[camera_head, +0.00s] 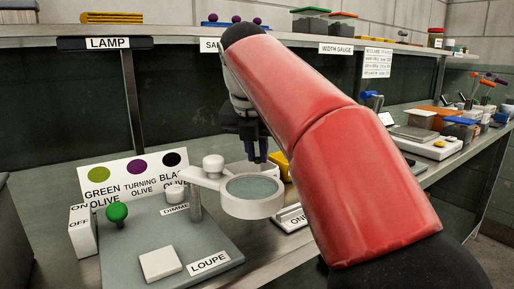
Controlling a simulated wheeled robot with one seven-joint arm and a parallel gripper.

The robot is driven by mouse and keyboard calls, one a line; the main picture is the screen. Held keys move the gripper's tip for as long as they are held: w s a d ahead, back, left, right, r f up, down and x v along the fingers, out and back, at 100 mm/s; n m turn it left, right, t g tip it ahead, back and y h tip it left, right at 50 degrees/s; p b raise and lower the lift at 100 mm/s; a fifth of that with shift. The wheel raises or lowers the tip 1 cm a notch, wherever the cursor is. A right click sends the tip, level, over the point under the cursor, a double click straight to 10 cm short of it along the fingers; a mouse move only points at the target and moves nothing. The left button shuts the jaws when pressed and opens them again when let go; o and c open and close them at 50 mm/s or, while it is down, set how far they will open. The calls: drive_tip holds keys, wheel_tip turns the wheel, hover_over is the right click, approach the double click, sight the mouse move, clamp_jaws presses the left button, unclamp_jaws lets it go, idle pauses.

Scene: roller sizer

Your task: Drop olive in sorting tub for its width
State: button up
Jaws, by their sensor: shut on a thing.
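My gripper (256,152) points down behind the loupe's lens, at the far side of the bench. It is shut, most likely on the olive, but the held thing is hidden by the fingers and the loupe. A sign reading WIDTH GAUGE (336,49) hangs on the upper shelf's edge behind my red arm. My arm hides much of the bench's middle. I cannot tell which containers are the sorting tubs.
The loupe (252,194) stands on a grey base (225,242) close in front of the gripper. A green knob (117,212) and an olive colour card (138,178) are left. Lidded boxes (310,22) stand on the shelf (180,33). Containers (459,128) crowd the right bench.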

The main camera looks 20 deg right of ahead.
drive_tip(key=o, duration=0.7)
drive_tip(key=shift+r, duration=0.1)
drive_tip(key=p+v, duration=0.1)
drive_tip(key=v, duration=0.6)
drive_tip(key=shift+s+r+p, duration=0.15)
drive_tip(key=shift+r+p, duration=0.1)
drive_tip(key=shift+p, duration=0.05)
